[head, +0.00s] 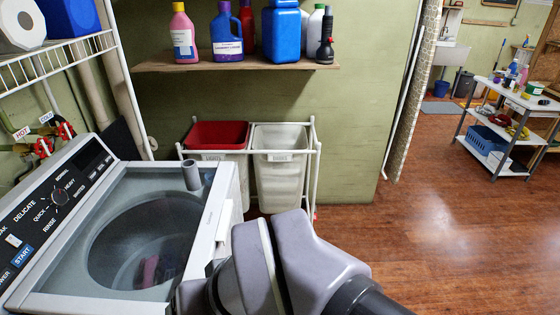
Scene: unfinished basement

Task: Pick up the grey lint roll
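A short grey cylinder (192,177), which looks like the lint roll, stands upright on the far right corner of the washing machine's top (110,190). Its whole near side shows and nothing covers it. My grey arm reaches in from the bottom of the head view, to the right of the washing machine and nearer than the cylinder. My gripper does not show in this view, so its distance from the cylinder cannot be told.
The washer's round opening (145,240) has something pink inside. Behind stand a red bin (217,134) and a white bin (280,165) in a white frame. A wooden shelf (200,65) holds bottles above. Wood floor (440,220) is clear at right, before a cart (500,130).

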